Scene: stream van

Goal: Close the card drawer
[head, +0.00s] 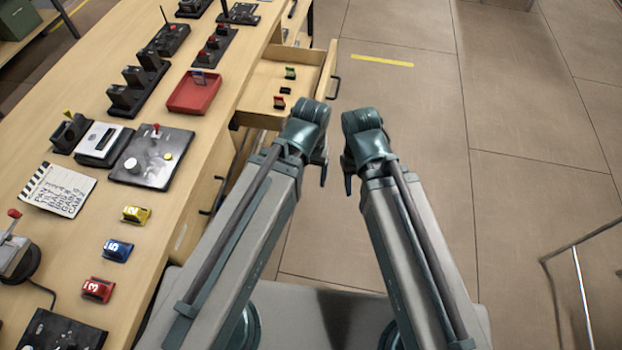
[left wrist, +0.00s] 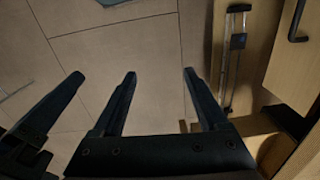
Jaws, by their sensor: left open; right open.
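The card drawer (head: 263,84) stands pulled out from the right side of the wooden desk in the head view. Its front panel (head: 326,70) carries a dark handle (head: 336,88). Small red, green and black items lie inside. My left gripper (head: 322,172) hangs just in front of the drawer's near side, apart from the handle. Its open, empty fingers (left wrist: 158,75) show over the floor in the left wrist view. My right gripper (head: 347,182) is to its right over the floor; its fingers are mostly hidden in the head view.
The desk (head: 165,215) holds a red tray (head: 193,92), a black control panel (head: 151,157), a clapperboard (head: 59,190) and numbered yellow, blue and red blocks. A closed lower front with a handle (head: 218,195) sits nearer me. The floor to the right is clear; a metal rail stands at far right.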

